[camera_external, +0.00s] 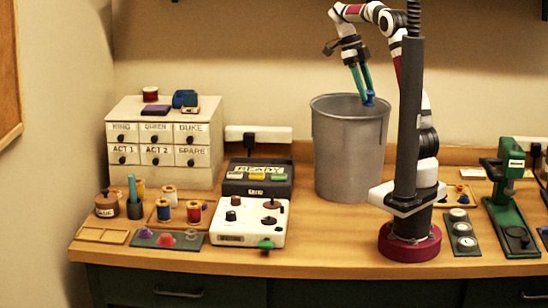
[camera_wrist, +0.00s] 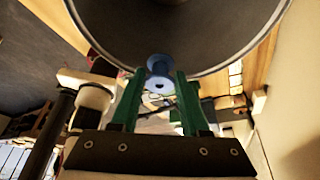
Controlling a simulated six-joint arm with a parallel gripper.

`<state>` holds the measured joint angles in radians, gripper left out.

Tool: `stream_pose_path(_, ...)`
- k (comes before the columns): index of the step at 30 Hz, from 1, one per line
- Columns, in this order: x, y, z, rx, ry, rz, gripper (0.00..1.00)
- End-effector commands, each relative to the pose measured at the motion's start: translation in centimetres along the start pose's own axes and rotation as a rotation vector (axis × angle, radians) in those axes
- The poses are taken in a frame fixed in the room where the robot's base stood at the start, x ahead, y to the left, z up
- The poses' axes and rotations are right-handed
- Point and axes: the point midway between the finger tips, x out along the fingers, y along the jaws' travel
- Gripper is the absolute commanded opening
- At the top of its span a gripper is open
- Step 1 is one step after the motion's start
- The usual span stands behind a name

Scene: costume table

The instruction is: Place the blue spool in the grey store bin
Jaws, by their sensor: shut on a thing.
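The blue spool (camera_external: 369,98) is held at the tips of my gripper (camera_external: 367,88), over the near rim of the grey store bin (camera_external: 350,150). In the wrist view the spool (camera_wrist: 160,66) sits between the two green fingers of my gripper (camera_wrist: 161,76), with its round end and centre hole showing. The bin's round rim (camera_wrist: 215,70) and dark inside fill the top of the wrist view. The external view does not show clearly how far inside the rim the spool is. The bin stands upright on the table behind my arm's base.
A white drawer cabinet (camera_external: 165,150) stands at the left with small items on top. Other spools (camera_external: 194,211), a glue pot (camera_external: 107,205) and a white control box (camera_external: 250,222) are on the table's left half. A green press (camera_external: 508,200) stands at the right.

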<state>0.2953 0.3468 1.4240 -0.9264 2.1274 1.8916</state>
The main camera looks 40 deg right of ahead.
Motion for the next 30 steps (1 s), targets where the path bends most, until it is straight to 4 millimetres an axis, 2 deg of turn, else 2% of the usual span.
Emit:
stream_pose_path(7, 4.2, 0.1, 1.7, -0.005, 0.001, 0.0, 0.0)
stream_pose_path(16, 12.8, 0.1, 5.3, -0.007, 0.004, 0.001, 0.0)
stream_pose_path(25, 19.7, 0.1, 8.2, -0.007, 0.002, 0.001, 0.0)
stream_pose_path(30, 22.6, 0.0, 9.5, -0.008, 0.0, 0.0, 0.0)
